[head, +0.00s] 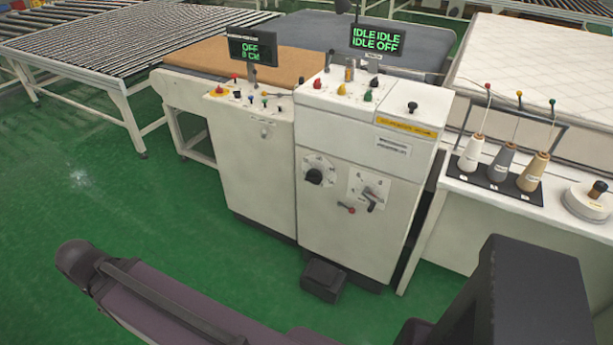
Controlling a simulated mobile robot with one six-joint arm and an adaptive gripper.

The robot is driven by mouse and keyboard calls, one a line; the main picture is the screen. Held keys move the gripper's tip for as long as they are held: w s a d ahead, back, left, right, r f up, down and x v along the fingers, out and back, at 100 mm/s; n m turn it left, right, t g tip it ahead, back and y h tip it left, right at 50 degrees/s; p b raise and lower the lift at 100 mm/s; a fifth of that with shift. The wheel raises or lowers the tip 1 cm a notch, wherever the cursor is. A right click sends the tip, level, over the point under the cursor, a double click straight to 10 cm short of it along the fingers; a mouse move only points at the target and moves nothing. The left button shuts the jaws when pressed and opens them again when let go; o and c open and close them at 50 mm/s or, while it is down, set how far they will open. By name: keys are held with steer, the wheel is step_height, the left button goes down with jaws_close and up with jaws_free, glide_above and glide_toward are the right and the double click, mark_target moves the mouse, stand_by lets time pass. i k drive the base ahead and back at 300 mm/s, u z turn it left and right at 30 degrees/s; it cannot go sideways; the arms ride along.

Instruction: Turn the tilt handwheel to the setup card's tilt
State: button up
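The white machine cabinet (340,235) stands in the middle of the head view. Its front has a round black knob (314,176) on a marked plate. To its right, a small crank-like handle (372,196) sits on another marked plate. A red-tipped lever (347,208) is just below and between them. I cannot tell for sure which control is the tilt handwheel, and the markings are too small to read. No setup card can be made out; a small white label (393,147) is on the upper front. My gripper is not in view.
Two displays (378,39) (252,47) top the cabinets; one reads IDLE and OFF. Thread cones (470,155) stand on the right table (565,208). A dark pedal box (323,280) is on the floor. My arm crosses the bottom. Green floor (80,230) is clear at left.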

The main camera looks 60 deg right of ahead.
mark_target(315, 176)
steer(key=i, duration=2.25)
steer(key=u, duration=1.3)
steer(key=k, duration=0.1)
steer(key=z, duration=3.9)
